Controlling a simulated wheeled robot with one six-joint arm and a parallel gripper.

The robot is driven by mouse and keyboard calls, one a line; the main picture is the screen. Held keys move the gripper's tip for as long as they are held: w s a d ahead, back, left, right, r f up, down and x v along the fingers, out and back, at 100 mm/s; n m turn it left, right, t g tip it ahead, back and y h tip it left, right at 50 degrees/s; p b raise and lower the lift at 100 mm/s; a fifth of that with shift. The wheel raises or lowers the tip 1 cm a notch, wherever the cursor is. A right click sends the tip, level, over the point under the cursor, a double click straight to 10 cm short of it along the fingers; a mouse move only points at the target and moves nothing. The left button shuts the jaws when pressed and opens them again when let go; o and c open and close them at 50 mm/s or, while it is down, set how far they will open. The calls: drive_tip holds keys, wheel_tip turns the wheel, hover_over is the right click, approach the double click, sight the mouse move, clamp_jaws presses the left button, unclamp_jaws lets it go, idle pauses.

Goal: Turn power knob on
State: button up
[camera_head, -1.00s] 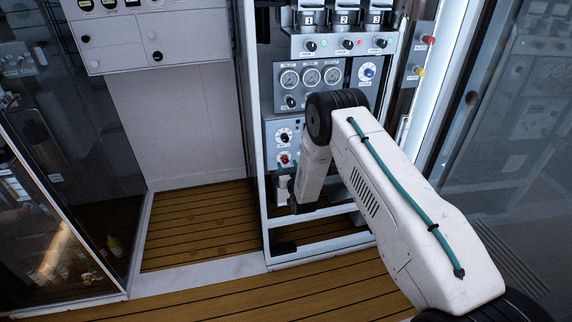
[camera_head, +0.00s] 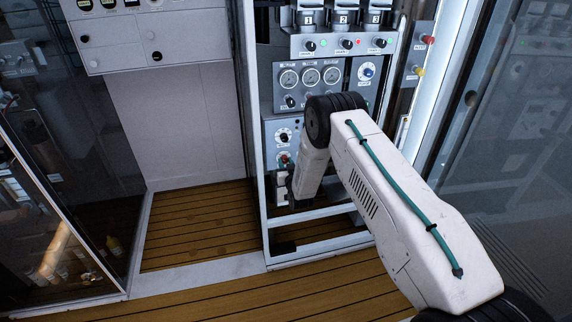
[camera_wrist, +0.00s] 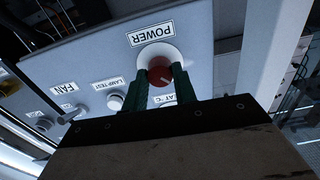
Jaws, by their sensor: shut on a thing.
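The power knob (camera_wrist: 160,72) is a red round knob on a white round base, under an upside-down "POWER" label (camera_wrist: 150,34) in the wrist view. A pale mark shows on its face. My gripper (camera_wrist: 162,78) has its two green fingers on either side of the knob, shut on it. The knob's near side is partly covered by the fingers. In the head view my wrist reaches the lower left of the cabinet front, and the gripper is mostly hidden there.
Beside the knob on the same panel are a lamp test button (camera_wrist: 115,102) and a fan switch (camera_wrist: 70,115). Above, the cabinet carries a gauge panel (camera_head: 300,98). A glass-sided case (camera_head: 60,210) stands at left. Wooden floor (camera_head: 200,225) is clear.

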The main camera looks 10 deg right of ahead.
drive_tip(key=m, duration=0.8)
drive_tip(key=shift+m, duration=0.4)
drive_tip(key=m, duration=0.8)
drive_tip(key=shift+m, duration=0.3)
drive_tip(key=o, duration=1)
drive_tip(key=shift+d, duration=0.1)
drive_tip(key=shift+c, duration=0.2)
